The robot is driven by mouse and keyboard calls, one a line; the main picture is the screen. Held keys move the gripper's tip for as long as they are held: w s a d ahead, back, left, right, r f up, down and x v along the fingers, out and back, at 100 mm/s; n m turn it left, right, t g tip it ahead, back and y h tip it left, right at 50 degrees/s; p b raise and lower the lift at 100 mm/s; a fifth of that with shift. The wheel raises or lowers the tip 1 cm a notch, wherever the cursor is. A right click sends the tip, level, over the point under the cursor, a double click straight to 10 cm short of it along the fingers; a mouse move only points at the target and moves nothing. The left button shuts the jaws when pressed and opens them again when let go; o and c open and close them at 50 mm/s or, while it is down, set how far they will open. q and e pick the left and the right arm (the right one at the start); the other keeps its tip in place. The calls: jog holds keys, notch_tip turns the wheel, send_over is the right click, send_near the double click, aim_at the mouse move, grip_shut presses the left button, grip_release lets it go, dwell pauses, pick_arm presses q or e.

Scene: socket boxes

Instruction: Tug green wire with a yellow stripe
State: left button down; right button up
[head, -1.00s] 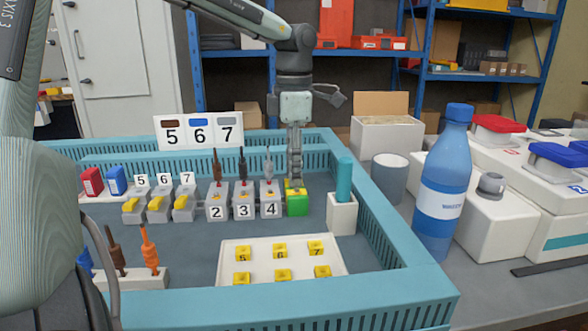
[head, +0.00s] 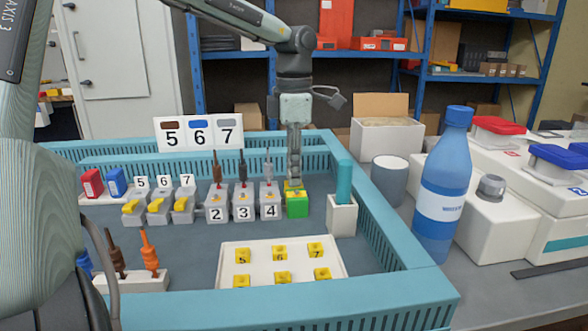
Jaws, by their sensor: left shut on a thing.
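A green socket box with a yellow top (head: 297,205) stands at the right end of the row of grey socket boxes. My left gripper (head: 294,184) points straight down over it, its fingertips at the yellow top. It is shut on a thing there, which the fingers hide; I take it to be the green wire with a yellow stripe. I cannot see the wire or its stripe clearly. My right gripper is not in view.
Grey boxes 2, 3 and 4 (head: 243,212) with upright wires stand just left of the green box. A white holder (head: 341,216) with a teal cylinder stands to its right. A white tray (head: 232,258) of yellow pieces lies in front. A teal wall (head: 400,235) surrounds them.

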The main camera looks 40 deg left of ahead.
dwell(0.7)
pick_arm(q)
jog(key=c, duration=1.5)
grip_release()
jog(key=shift+o, duration=0.5)
jog(key=o, duration=0.3)
jog(key=shift+o, duration=0.2)
notch_tip(320, 180, up, 8)
jog(key=p, duration=0.5)
jog(key=shift+f, duration=0.25)
